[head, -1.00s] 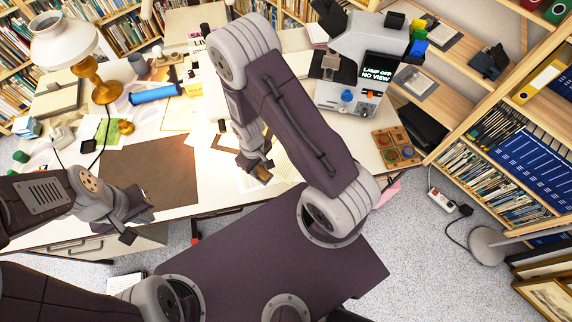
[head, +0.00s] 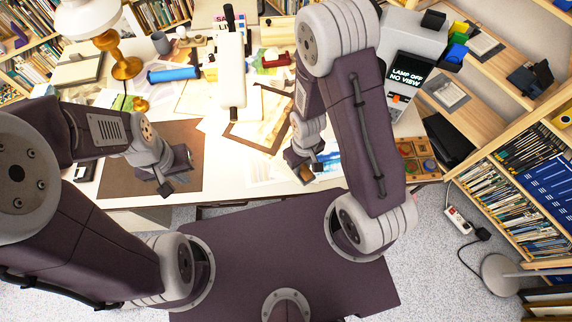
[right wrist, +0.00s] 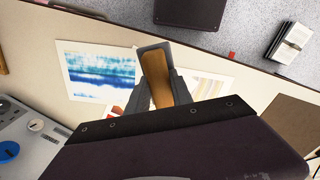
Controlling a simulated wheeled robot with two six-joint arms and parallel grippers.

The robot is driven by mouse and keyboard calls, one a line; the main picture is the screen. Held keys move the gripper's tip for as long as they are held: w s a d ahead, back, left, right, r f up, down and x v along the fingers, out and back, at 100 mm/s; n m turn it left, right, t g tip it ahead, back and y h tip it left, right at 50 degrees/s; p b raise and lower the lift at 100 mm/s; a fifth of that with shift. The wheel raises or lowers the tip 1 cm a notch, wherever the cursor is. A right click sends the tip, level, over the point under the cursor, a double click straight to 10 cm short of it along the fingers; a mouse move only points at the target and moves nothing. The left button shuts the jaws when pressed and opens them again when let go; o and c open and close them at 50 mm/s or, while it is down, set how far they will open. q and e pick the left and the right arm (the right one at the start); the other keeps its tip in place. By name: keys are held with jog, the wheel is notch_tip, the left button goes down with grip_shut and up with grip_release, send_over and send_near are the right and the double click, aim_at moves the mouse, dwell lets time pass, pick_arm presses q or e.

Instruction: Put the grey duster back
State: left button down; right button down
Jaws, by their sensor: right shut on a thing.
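My right gripper (head: 308,168) is shut on the grey duster, a small block with a wooden brown face and grey edge. The duster (right wrist: 157,76) sits between the fingers in the right wrist view, held over the front part of the desk. In the head view only a little of it shows below the gripper. Whether it touches the desk cannot be told. My left gripper (head: 172,182) hangs over the brown mat (head: 125,185) at the left; its jaw opening is unclear.
Prints lie under the right gripper, one with blue bands (right wrist: 98,72). A white upright device (head: 232,75) stands mid-desk. A blue roll (head: 174,74) and a lamp (head: 122,66) are further left. A grey machine with a "LAMP OFF" screen (head: 407,73) and a wooden tray (head: 418,158) stand right.

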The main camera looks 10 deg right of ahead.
jog(key=w+a+f, duration=0.1)
jog(key=w, duration=0.1)
jog(key=w+a+f, duration=0.1)
jog(key=w+f, duration=0.1)
jog(key=w+a+f, duration=0.1)
jog(key=w, duration=0.2)
jog(key=shift+a+f+p, duration=0.2)
jog(key=shift+a+p, duration=0.1)
jog(key=shift+a, duration=0.05)
jog(key=shift+f, duration=2)
jog(key=shift+s, duration=0.1)
jog(key=shift+f, duration=0.2)
jog(key=c, duration=1.1)
grip_release()
jog(key=shift+r, duration=0.1)
notch_tip(320, 180, up, 12)
jog(key=s+d+r+m, duration=0.1)
jog(key=s+d+r, duration=0.1)
jog(key=r, duration=0.2)
jog(key=s+d+r+m, duration=0.1)
jog(key=s+d+r, duration=0.1)
jog(key=s+r, duration=0.1)
jog(key=s+d+r+m+t, duration=0.1)
jog(key=s+d+r+m, duration=0.1)
jog(key=s+d+r, duration=0.1)
jog(key=shift+s+d+r, duration=0.1)
jog(key=shift+r, duration=0.8)
